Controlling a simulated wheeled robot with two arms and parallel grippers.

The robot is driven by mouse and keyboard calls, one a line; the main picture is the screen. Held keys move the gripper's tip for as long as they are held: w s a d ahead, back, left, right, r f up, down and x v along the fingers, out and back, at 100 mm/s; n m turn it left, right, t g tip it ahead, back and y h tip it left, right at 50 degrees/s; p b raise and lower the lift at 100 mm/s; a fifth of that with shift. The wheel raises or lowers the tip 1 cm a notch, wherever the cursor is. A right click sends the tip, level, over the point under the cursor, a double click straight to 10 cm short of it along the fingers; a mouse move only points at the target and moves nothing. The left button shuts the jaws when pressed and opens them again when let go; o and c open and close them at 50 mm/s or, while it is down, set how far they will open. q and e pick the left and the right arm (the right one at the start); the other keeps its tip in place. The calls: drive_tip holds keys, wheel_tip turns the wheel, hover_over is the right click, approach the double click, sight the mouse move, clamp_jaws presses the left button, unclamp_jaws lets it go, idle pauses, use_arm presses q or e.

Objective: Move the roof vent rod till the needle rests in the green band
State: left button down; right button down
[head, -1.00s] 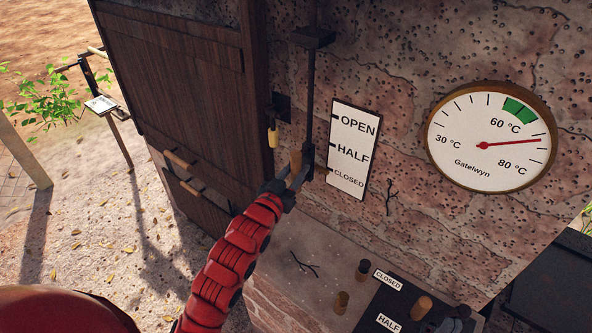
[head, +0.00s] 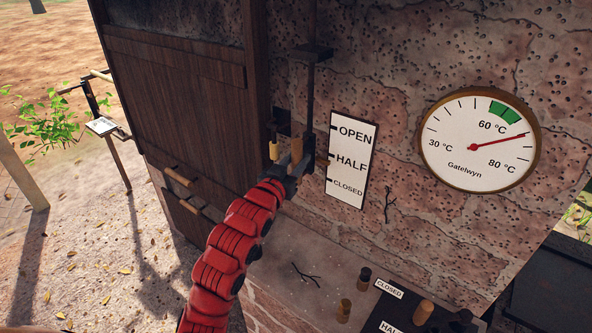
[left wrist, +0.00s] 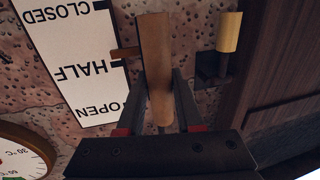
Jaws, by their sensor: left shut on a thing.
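The roof vent rod (head: 310,100) is a dark upright bar on the brick wall, with a wooden handle (head: 297,150) at its lower end. My left gripper (head: 288,172) is shut on this handle; the left wrist view shows the handle (left wrist: 155,60) between its fingers. The rod's small pointer (left wrist: 125,53) is close to the HALF mark on the white scale plate (head: 349,140), slightly to its CLOSED side. The round gauge (head: 479,140) has a red needle (head: 500,139) between 60 °C and 80 °C, on the hot side of the green band (head: 506,111) and outside it. My right gripper is not in view.
A yellow-handled piece (head: 273,150) hangs just left of the rod handle. A dark wooden door (head: 180,100) stands to the left. Below, a stone ledge (head: 310,262) carries short pegs and a black board with CLOSED and HALF labels. A dark bracket (head: 310,53) surrounds the rod higher up.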

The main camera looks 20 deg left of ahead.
use_arm(q)
drive_tip(key=shift+f, duration=0.1)
drive_tip(key=c, duration=0.6)
unclamp_jaws()
drive_tip(key=s, duration=0.4)
drive_tip(key=s+a+b, duration=0.1)
drive_tip(key=s, duration=0.1)
drive_tip(key=shift+s, duration=0.1)
drive_tip(key=s+p, duration=0.3)
drive_tip(key=p, duration=0.1)
drive_tip(key=s+a+p, duration=0.1)
drive_tip(key=s+p, duration=0.3)
drive_tip(key=p, duration=0.1)
drive_tip(key=s+p, duration=0.4)
drive_tip(key=shift+a+p, duration=0.3)
drive_tip(key=shift+p, duration=0.05)
